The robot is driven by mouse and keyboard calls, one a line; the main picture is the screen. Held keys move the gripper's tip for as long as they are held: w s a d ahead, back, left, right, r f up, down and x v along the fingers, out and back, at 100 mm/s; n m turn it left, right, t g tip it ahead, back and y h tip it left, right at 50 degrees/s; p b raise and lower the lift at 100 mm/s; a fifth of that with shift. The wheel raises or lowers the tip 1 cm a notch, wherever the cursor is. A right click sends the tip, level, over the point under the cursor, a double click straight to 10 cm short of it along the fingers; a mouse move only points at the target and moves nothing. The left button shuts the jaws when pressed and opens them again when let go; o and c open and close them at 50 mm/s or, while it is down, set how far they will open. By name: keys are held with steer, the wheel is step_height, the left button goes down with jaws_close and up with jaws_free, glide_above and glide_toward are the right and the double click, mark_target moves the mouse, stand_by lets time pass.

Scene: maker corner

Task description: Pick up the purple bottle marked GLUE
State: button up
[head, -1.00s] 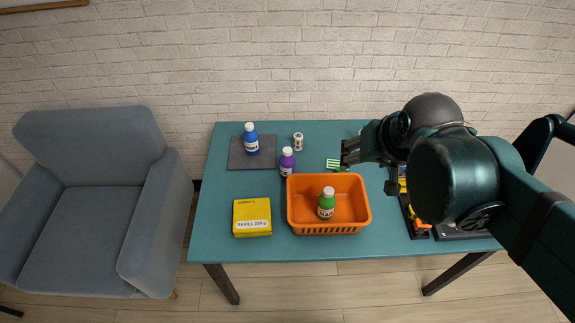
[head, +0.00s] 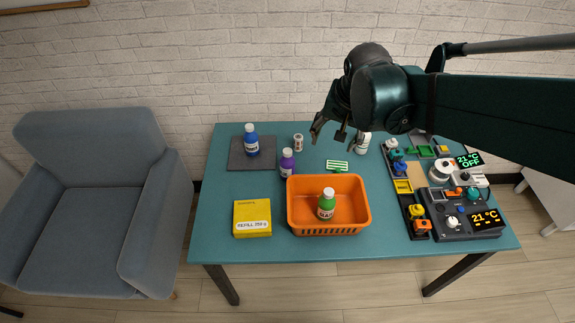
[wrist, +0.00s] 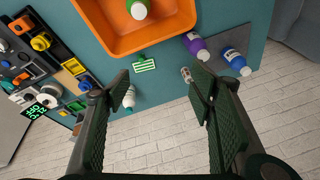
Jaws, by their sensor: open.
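The purple bottle (head: 287,163) stands upright on the teal table, just behind the left back corner of the orange basket. Its label is too small to read. It also shows in the wrist view (wrist: 194,44), near the basket's edge. My gripper (head: 329,135) is open and empty above the back of the table, to the right of the purple bottle and apart from it. In the wrist view its two fingers (wrist: 160,88) are spread wide, with nothing between them.
An orange basket (head: 300,228) holds a green bottle (head: 326,205). A blue bottle (head: 251,140) stands on a grey mat (head: 238,160). A small can (head: 298,142), a white bottle (head: 363,143), a green-striped piece (head: 337,165) and a yellow box (head: 252,217) are nearby. Devices (head: 462,212) fill the right side.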

mark_target(287, 151)
steer(key=w+a+f+m+g, duration=0.1)
steer(key=w+a+f, duration=0.3)
steer(key=f, duration=0.2)
steer(key=w+a+f+m+g, duration=0.1)
steer(key=w+a+f+m, duration=0.1)
steer(key=w+a+f, duration=0.2)
steer(key=w+a+f+m+g, duration=0.1)
steer(key=w+a+f, duration=0.3)
steer(key=f, duration=0.5)
steer(key=shift+w+a+f+m+g, duration=0.15)
steer(key=shift+w+m, duration=0.1)
steer(key=shift+w, duration=0.3)
steer(key=shift+w+a+f+m+g, duration=0.15)
steer(key=shift+w+m, duration=0.1)
steer(key=shift+w, duration=0.3)
steer(key=shift+w+a+f, duration=0.1)
steer(key=shift+a+f, duration=0.1)
steer(key=shift+f, duration=0.3)
steer(key=shift+f, duration=1.3)
steer(key=shift+f, duration=0.1)
steer(key=shift+w+f+b, duration=0.1)
steer(key=shift+f+b, duration=0.3)
steer(key=shift+f, duration=2.1)
steer(key=c, duration=1.1)
